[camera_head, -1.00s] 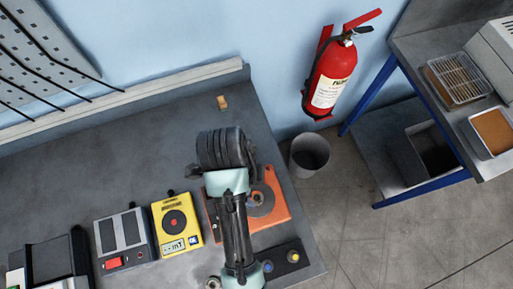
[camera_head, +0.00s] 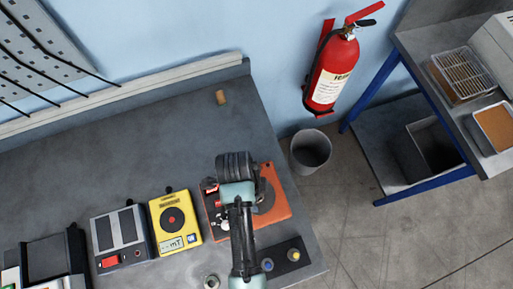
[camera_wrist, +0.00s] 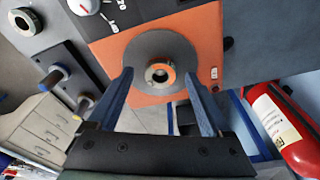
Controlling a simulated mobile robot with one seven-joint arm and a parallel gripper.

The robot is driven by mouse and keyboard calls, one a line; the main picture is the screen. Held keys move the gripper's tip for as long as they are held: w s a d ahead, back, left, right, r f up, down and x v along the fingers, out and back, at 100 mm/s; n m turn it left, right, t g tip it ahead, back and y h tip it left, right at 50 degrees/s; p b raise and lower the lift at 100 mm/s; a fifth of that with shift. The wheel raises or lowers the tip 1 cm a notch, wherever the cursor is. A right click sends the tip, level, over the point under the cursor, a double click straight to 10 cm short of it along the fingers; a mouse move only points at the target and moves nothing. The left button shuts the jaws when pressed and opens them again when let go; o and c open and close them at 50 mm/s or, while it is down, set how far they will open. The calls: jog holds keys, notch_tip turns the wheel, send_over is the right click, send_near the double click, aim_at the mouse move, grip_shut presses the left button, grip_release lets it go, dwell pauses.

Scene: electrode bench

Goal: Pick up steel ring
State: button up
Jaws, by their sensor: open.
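My gripper (camera_wrist: 159,80) is open, its two fingers spread on either side of a small metallic ring (camera_wrist: 158,73) at the middle of a grey disc (camera_wrist: 150,48). The fingers look empty; I cannot tell their height above the disc. The disc is on an orange device (camera_wrist: 204,38), which also shows in the head view (camera_head: 281,208), partly hidden by my arm. Another pale metal ring (camera_wrist: 24,21) lies on the bench; it also shows in the head view (camera_head: 211,282). I cannot tell which ring is the task's steel ring.
A black block with two pegs (camera_head: 281,260) is beside the orange device. A yellow meter (camera_head: 174,219) and a grey box (camera_head: 121,237) are to its left. The bench (camera_head: 110,150) is mostly clear behind them. A bin (camera_head: 311,152) and fire extinguisher (camera_head: 331,75) are beyond its edge.

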jog(key=shift+f, duration=0.35)
grip_shut()
jog(key=shift+r, duration=0.15)
